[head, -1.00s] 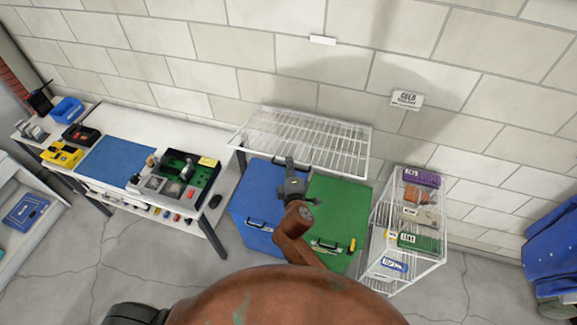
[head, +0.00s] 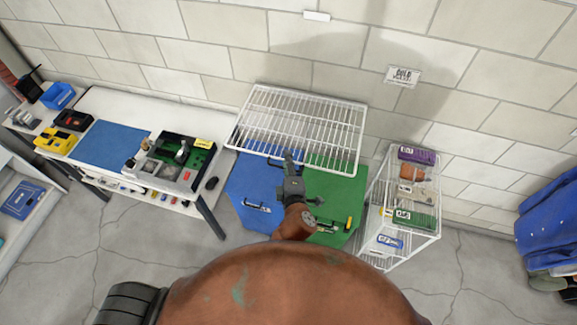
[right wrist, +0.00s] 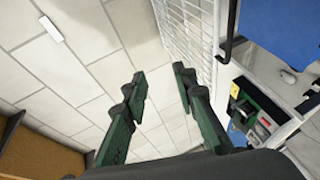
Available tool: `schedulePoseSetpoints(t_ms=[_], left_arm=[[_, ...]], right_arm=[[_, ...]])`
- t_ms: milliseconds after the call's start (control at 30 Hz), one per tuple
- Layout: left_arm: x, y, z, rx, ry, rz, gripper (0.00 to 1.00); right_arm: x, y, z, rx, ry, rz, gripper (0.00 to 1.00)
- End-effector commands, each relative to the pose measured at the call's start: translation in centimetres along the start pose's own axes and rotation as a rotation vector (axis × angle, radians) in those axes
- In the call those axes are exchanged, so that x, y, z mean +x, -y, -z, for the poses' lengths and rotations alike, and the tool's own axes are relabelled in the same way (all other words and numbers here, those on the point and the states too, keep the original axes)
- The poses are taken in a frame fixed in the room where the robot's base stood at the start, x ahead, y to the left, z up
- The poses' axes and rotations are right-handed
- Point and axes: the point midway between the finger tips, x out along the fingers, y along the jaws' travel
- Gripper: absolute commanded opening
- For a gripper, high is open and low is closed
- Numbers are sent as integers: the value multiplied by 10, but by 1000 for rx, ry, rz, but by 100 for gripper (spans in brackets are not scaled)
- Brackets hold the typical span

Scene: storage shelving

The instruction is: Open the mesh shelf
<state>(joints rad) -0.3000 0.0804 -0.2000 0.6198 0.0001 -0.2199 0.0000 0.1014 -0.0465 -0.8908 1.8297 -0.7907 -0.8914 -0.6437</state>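The mesh shelf (head: 300,125) is a white wire rack against the block wall, above a blue bin and a green bin. My right gripper (head: 288,155) is at the middle of its front edge in the head view; I cannot tell whether it touches the wires. In the right wrist view the two green fingers of my right gripper (right wrist: 160,82) stand apart with nothing between them. The white mesh (right wrist: 188,35) shows beyond and to the right of the fingertips. My left gripper is not in view.
The blue bin (head: 250,185) and green bin (head: 335,195) have dark handles. A white wire rack (head: 378,215) with labelled bins stands to the right. A workbench (head: 110,105) with a blue mat and tools is at left. Cracked floor (head: 150,240) is open in front.

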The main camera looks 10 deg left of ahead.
Motion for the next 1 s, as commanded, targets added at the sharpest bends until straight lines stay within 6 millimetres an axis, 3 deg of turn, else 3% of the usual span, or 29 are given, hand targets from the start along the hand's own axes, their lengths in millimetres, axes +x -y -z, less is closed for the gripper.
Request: schedulePoseSetpoints(t_ms=[233,833,933,1000], left_arm=[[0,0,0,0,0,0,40],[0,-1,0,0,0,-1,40],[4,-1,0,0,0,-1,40],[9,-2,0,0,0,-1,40]], right_arm=[[-25,1,0,0,1,1,26],[-26,2,-1,0,1,4,26],[-18,20,-7,10,7,28,26],[-8,47,-16,27,15,63,26]])
